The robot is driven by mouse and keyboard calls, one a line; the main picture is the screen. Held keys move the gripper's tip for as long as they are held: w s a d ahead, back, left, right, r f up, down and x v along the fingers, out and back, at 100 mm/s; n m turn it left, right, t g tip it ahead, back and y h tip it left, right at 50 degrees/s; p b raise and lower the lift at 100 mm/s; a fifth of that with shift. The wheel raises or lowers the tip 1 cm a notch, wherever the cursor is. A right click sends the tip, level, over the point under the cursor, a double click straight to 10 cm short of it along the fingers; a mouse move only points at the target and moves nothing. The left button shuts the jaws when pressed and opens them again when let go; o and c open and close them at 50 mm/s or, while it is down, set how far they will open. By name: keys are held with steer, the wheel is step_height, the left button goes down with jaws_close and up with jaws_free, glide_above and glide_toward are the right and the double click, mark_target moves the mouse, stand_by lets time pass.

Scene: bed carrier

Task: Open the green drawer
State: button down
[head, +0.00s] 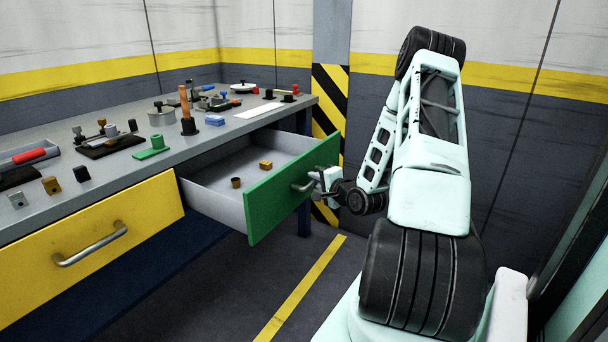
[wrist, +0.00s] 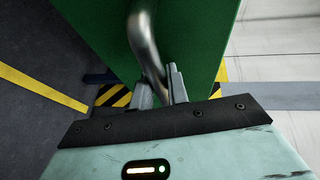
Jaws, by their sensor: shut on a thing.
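The green drawer (head: 290,189) stands pulled out of the workbench in the head view, and its inside shows. Two small brownish pieces (head: 265,165) lie in it. My gripper (head: 318,181) is at the drawer's outer face, at the metal handle (head: 303,185). In the wrist view, my gripper (wrist: 160,88) is shut on the curved metal handle (wrist: 144,40), with the green front (wrist: 195,45) right behind it. Part of the handle is hidden by the fingers in the head view.
The yellow drawer (head: 92,247) to the left is shut, with its own handle. The grey workbench top (head: 120,172) carries several tools and small blocks. A striped post (head: 330,98) and wall stand behind. The dark floor (head: 245,280) in front of the green drawer is clear.

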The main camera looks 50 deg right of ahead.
steer(key=shift+s+d, duration=0.1)
steer(key=shift+s, duration=1.1)
steer(key=c, duration=1.4)
jaws_free()
steer(key=shift+o, duration=0.2)
steer(key=p+v, duration=0.4)
steer(key=v, duration=1.3)
